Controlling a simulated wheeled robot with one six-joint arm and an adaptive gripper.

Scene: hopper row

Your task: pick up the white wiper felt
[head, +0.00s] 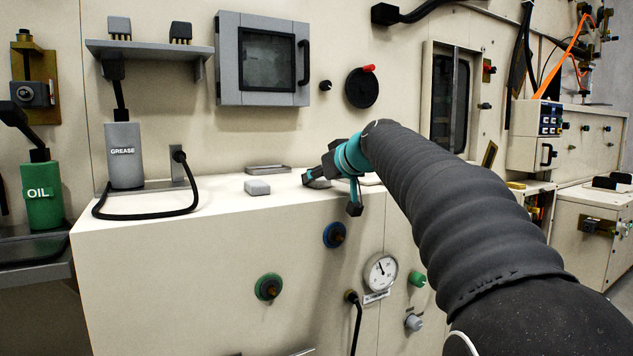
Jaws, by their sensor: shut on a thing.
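My gripper (331,190), dark with teal links, is low over the cream counter top (225,202) near its front edge. It is shut on a small pale grey piece (319,184), which shows between and below its fingers and is partly hidden by them. A pale, rounded block (257,187) lies flat on the counter to the left, apart from the gripper. I cannot tell for certain from this view which of the two pale pieces is the white wiper felt. My arm hides the counter to the right.
A flat grey tray (268,169) lies behind the block. A grey GREASE can (124,155) and a looping black hose (150,216) stand at the left. A green OIL can (42,194) is farther left. Knobs and a gauge (380,272) stick out of the counter's front.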

